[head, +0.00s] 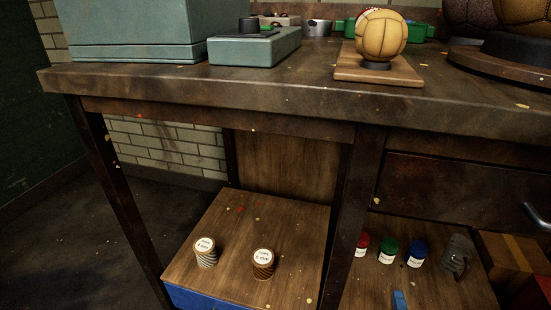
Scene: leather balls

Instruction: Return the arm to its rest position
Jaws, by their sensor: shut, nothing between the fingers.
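My arm and my gripper are not in view. The head view shows a dark workbench (300,88) with a worn top. A tan leather ball (381,35) sits on a small dark ring on a wooden board (350,66) near the bench's front edge.
A large grey-green box (135,30) and a lower one (254,47) stand on the bench's left. Two spools (205,252) stand on the lower shelf (285,217). Small jars (388,252) stand on the right shelf. Open floor (60,240) lies at left.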

